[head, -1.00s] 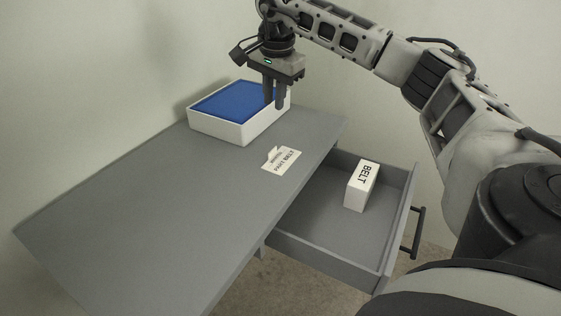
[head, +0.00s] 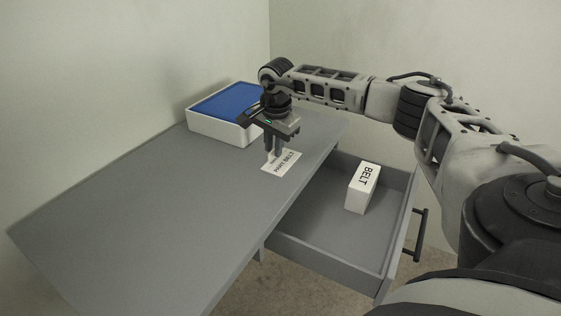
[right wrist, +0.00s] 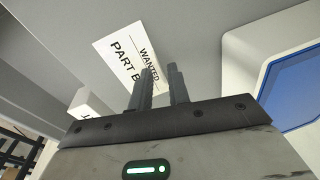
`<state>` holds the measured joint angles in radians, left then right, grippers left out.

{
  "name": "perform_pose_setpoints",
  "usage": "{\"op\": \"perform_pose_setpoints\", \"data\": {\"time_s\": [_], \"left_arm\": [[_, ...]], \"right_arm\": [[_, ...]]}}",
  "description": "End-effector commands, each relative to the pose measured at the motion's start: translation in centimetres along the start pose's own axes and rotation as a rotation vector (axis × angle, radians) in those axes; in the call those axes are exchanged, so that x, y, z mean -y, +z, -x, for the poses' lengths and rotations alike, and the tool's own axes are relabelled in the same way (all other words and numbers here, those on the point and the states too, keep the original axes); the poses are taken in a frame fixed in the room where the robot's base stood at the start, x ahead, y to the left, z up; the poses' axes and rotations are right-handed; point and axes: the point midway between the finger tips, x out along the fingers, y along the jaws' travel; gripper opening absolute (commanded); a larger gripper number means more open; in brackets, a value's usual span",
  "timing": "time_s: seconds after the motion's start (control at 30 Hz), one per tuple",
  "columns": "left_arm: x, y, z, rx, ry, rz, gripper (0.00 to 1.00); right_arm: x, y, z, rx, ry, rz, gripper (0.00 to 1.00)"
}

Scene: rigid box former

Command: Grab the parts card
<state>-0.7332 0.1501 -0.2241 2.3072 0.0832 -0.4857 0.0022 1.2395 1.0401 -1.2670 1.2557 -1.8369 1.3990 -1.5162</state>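The parts card (head: 286,165) is a white card with black print, lying on the grey desk near its drawer-side edge. In the right wrist view the card (right wrist: 113,45) shows the words "WANTED" and "PART B", the rest hidden behind a finger. My right gripper (head: 274,153) points down over the card's far end and hides part of it. In the right wrist view its fingers (right wrist: 161,70) stand apart with a gap between them, and I see nothing held. I cannot tell whether the fingertips touch the card. My left gripper is not in view.
A white box with a blue inside (head: 210,128) stands on the desk (head: 130,210) just behind the gripper. An open drawer (head: 325,225) below the desk edge holds a white box labelled "BELT" (head: 362,188). The near left desk top is clear.

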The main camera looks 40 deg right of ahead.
Motion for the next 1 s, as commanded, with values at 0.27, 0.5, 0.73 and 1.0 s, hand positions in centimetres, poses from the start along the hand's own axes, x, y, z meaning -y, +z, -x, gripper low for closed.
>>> {"op": "perform_pose_setpoints", "data": {"time_s": [0.27, 0.5, 0.73, 1.0], "left_arm": [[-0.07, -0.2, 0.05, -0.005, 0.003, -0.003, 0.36], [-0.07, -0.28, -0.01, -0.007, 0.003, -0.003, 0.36], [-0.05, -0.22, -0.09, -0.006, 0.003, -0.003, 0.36], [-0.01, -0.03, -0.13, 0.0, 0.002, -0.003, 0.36]], "right_arm": [[0.01, -0.01, -0.64, -0.001, -0.001, 0.0, 0.18], [0.0, 0.01, -0.63, 0.0, 0.0, 0.0, 0.0], [-0.01, 0.04, -0.68, 0.0, 0.0, 0.0, 0.0], [0.09, 0.01, -0.11, 0.001, 0.0, 0.0, 0.0]]}}
